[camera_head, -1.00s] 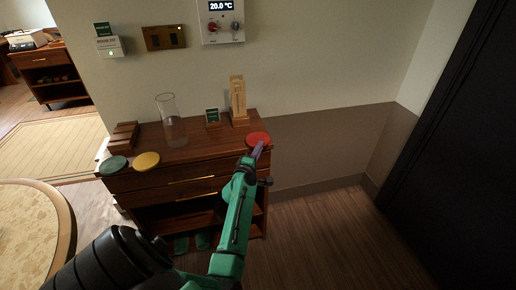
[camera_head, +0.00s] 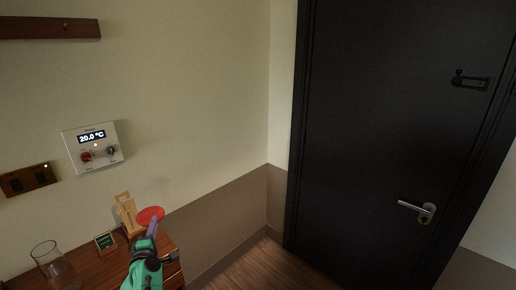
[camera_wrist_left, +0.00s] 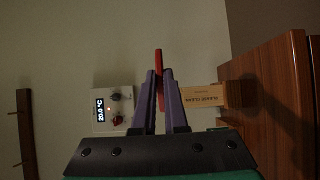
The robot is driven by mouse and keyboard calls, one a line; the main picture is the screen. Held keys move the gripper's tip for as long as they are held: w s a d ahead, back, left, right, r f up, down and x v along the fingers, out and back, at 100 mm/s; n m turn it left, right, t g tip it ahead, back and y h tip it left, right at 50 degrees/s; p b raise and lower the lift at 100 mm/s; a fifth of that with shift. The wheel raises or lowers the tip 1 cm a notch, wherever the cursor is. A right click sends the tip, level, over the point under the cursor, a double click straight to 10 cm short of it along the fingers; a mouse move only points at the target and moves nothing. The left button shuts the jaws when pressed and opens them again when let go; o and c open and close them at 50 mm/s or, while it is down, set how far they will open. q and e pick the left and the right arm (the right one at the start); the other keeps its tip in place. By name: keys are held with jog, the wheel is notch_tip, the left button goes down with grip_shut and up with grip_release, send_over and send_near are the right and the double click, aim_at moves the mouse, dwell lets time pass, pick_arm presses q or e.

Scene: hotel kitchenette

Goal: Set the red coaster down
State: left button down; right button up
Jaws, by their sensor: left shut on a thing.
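The red coaster (camera_head: 150,215) is a flat round disc, seen near the cabinet's right end in the head view. My left gripper (camera_head: 152,231) is shut on its near edge, with purple fingers. In the left wrist view the coaster (camera_wrist_left: 159,60) shows edge-on between the fingertips (camera_wrist_left: 159,78). It is held level above the wooden cabinet top (camera_head: 95,268), with a clear gap below it. My right gripper is in neither view.
A wooden sign holder (camera_head: 126,211) stands close beside the coaster. A small green card (camera_head: 104,241) and a glass vase (camera_head: 50,262) stand further left. A thermostat panel (camera_head: 92,146) is on the wall. A black door (camera_head: 390,130) is at right.

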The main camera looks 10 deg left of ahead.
pick_arm(q)
jog(key=s+d+f+m+h+b, duration=0.2)
jog(key=s+d+f+h, duration=0.1)
jog(key=s+d, duration=0.8)
jog(key=s+d+f+m+t+h+b, duration=0.1)
jog(key=s+d+f+m+h, duration=0.1)
jog(key=s+d, duration=1)
notch_tip(320, 180, down, 3)
jog(key=shift+s+d+r+h+b, duration=0.1)
jog(key=shift+s+d+h+b, duration=0.3)
jog(key=shift+d, duration=0.8)
jog(key=shift+w, duration=0.15)
jog(key=shift+a, duration=0.1)
